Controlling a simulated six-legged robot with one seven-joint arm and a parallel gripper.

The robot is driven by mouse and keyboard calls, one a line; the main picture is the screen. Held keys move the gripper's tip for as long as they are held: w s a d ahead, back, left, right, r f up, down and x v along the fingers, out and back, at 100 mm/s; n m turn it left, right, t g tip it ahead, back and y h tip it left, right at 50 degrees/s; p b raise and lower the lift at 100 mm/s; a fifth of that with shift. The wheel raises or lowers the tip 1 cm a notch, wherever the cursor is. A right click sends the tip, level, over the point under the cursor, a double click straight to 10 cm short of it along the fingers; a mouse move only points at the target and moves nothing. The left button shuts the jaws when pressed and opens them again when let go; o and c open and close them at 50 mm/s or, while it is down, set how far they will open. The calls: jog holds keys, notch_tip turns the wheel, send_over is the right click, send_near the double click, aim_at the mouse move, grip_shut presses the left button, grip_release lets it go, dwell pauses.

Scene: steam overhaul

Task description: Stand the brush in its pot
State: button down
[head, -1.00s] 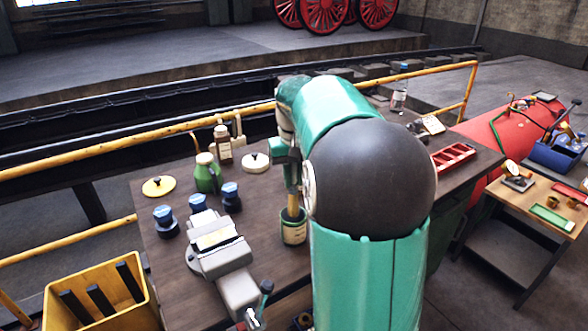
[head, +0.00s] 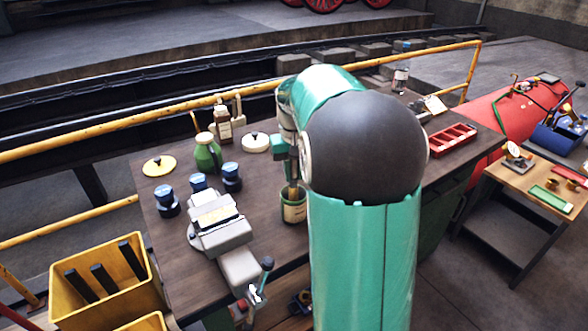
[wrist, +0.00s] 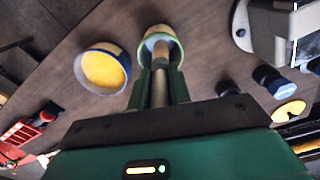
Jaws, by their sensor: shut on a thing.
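My gripper (wrist: 158,90) is shut on the brush (wrist: 159,92), whose pale handle runs between the two green fingers. In the head view the brush (head: 293,186) hangs roughly upright below my gripper, and its lower end meets the mouth of the pot. The pot (head: 293,209) is dark green with a cream label and stands on the bench; in the wrist view its pale rim (wrist: 163,31) surrounds the brush's far end. The brush's lower end is hidden, so I cannot tell whether it touches the bottom. My arm covers part of the gripper in the head view.
A tin with yellow contents (wrist: 104,70) stands close beside the pot. A red tray (head: 452,140) lies right. A yellow rail (head: 130,122) runs behind.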

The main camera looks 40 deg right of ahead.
jog(key=c, duration=1.2)
grip_release()
notch_tip(320, 180, up, 14)
jog(key=shift+f, duration=0.1)
jog(key=s+a+n+t, duration=0.2)
jog(key=s+a, duration=0.6)
jog(key=a, duration=0.5)
jog(key=s+a+f+n+t, duration=0.2)
jog(key=s+a+f+t, duration=0.1)
jog(key=s+a+f, duration=0.5)
jog(key=s+a, duration=0.2)
jog(key=s, duration=0.1)
jog(key=shift+s+a+f+t, duration=0.15)
jog(key=shift+s+f+t, duration=0.05)
jog(key=shift+s+t, duration=0.1)
